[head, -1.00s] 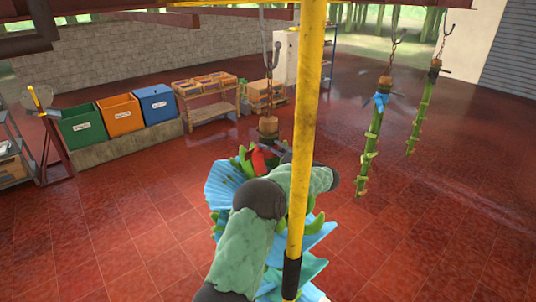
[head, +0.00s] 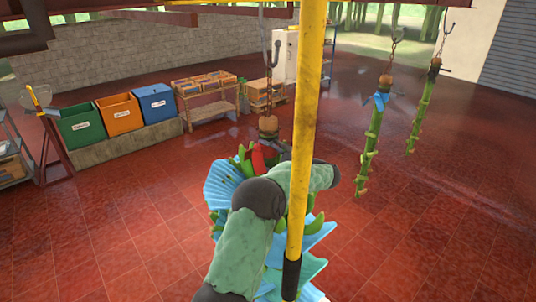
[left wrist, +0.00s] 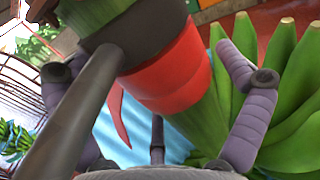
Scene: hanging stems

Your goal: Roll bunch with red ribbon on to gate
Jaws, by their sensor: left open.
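The bunch with the red ribbon (head: 226,184) hangs on a chain and hook near the middle of the head view, wrapped in light-blue sheets. Its red ribbon (head: 259,157) shows near the top. In the left wrist view the ribbon (left wrist: 172,82) circles the green stem below a dark collar with a rod. My left gripper (left wrist: 160,76) is open, with one finger on each side of the ribboned stem; I cannot tell whether they touch it. In the head view my arm and the yellow pole hide this gripper. My right gripper is out of view. I cannot make out the gate.
A yellow pole (head: 305,120) with a black lower end crosses in front of the bunch. Two bare green stems (head: 372,140) hang at the right. Green, orange and blue bins (head: 119,115) stand along the left wall. The red tiled floor is open at the right.

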